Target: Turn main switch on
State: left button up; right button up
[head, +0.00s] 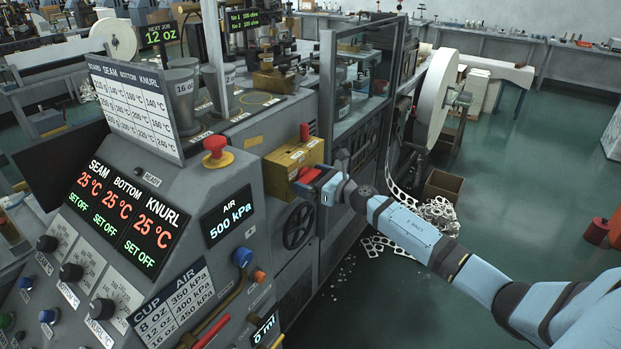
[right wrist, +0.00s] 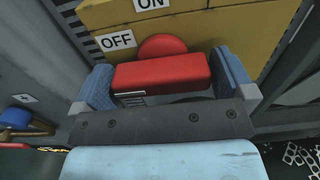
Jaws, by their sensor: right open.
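The main switch is a yellow box (head: 285,160) on the side of the machine, with a red handle (head: 309,175). In the right wrist view the yellow box (right wrist: 215,22) carries an OFF label (right wrist: 117,41) and, above it, an ON label (right wrist: 150,3). The red handle (right wrist: 162,72) lies level, on the OFF side. My right gripper (head: 316,183) is at the handle. In the right wrist view its blue fingers (right wrist: 163,80) are open, one on each side of the handle, with small gaps. My left gripper is out of view.
A red emergency button (head: 215,147) sits on the sloped console left of the switch. A black handwheel (head: 298,225) is just below the box. A large paper roll (head: 437,98) stands behind, with scrap paper (head: 430,212) on the floor. The green floor at right is open.

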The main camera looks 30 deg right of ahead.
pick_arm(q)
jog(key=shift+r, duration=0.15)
pick_arm(e)
jog(key=c, duration=0.6)
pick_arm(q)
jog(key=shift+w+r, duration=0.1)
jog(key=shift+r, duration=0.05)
